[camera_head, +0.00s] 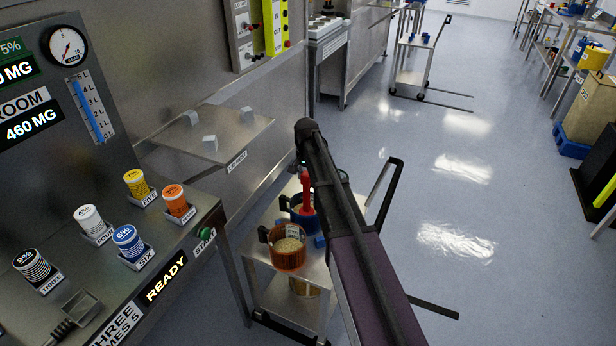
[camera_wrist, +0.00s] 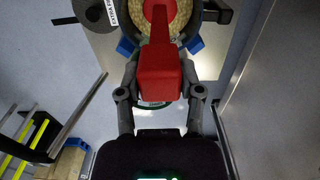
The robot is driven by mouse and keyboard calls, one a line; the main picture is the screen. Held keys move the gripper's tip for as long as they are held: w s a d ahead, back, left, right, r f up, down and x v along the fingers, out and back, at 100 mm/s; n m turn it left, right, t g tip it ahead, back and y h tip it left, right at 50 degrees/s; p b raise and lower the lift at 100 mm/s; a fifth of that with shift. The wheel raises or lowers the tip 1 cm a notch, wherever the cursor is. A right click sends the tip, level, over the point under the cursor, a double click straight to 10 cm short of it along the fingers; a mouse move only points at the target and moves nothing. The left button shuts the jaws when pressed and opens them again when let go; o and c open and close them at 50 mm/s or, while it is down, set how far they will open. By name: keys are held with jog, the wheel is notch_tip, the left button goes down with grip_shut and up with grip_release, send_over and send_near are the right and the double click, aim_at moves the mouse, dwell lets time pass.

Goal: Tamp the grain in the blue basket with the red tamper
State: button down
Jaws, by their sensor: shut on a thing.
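The red tamper (camera_head: 306,196) stands roughly upright at the blue basket (camera_head: 294,207) on a steel cart. My gripper (camera_wrist: 160,82) is shut on the tamper's handle, and the handle (camera_wrist: 160,70) fills the space between the fingers. In the head view my arm hides most of the gripper and part of the blue basket. In the wrist view pale grain (camera_wrist: 186,17) shows around the tamper's lower end, inside the basket. I cannot tell whether the tamper's face touches the grain or hangs just above it.
An orange basket with grain (camera_head: 288,253) stands in front of the blue basket on the cart (camera_head: 315,276). The control console (camera_head: 170,262) with several labelled canisters is at left. A steel shelf (camera_head: 215,138) with small blocks juts from the wall. Open floor lies at right.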

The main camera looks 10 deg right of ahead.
jog(key=shift+f+b, duration=0.45)
jog(key=shift+f, duration=0.25)
jog(key=shift+r, duration=0.1)
jog(key=shift+r+p, duration=1.35)
jog(key=shift+p, duration=0.1)
jog(key=shift+r, duration=0.1)
notch_tip(320, 180, up, 6)
jog(key=p, duration=0.6)
jog(key=shift+r, duration=0.15)
